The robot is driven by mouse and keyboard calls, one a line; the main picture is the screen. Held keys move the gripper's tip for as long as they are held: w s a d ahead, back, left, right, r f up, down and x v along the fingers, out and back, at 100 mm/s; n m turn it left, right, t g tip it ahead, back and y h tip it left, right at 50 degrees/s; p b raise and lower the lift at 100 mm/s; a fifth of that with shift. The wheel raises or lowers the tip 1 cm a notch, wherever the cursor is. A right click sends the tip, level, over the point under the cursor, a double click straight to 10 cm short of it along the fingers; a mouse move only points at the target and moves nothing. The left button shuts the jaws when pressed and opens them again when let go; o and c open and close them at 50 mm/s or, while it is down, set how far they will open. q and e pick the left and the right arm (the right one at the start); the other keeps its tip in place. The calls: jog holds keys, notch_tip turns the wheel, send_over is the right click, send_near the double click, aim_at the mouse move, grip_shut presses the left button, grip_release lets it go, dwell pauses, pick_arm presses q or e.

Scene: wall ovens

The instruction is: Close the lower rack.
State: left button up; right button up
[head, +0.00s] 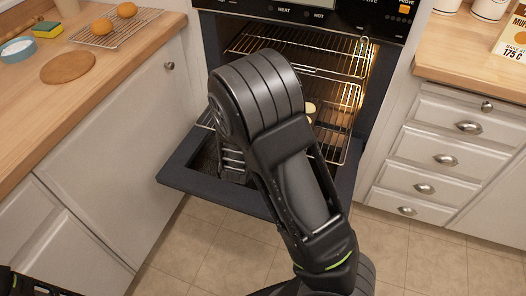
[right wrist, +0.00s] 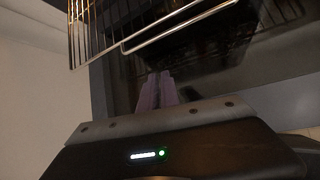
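The oven's lower rack (head: 338,125) is a wire rack slid out over the open oven door (head: 177,174). My right arm hides much of its middle. A wire rack with a thicker front bar also shows in the right wrist view (right wrist: 180,26). My right gripper (right wrist: 157,88) has its two fingers together, with nothing seen between them. The fingertips appear apart from the rack bar. In the head view the right gripper is low over the door's left part, mostly hidden behind its own wrist. A dark part at the bottom left corner may belong to my left arm; its fingers cannot be made out.
The upper rack (head: 290,50) sits inside the lit oven. A pale round item (head: 310,110) shows beside my arm at the lower rack.

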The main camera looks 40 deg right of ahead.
jog(key=w+a+y, duration=0.1)
jog(key=w+a+r+y, duration=0.2)
jog(key=a, duration=0.1)
jog(key=shift+r+n, duration=0.25)
jog(key=shift+n, duration=0.05)
grip_shut()
notch_tip(320, 180, up, 6)
jog(key=a+n+y, duration=0.2)
jog(key=a+y, duration=0.1)
jog(key=s+d+r+m+g+h, duration=0.1)
jog(key=s+d+r+g+h, duration=0.2)
jog(key=s+d, duration=0.5)
jog(key=shift+d+r+g+h+b, duration=0.35)
jog(key=shift+g+h, duration=0.25)
jog(key=shift+g, duration=0.3)
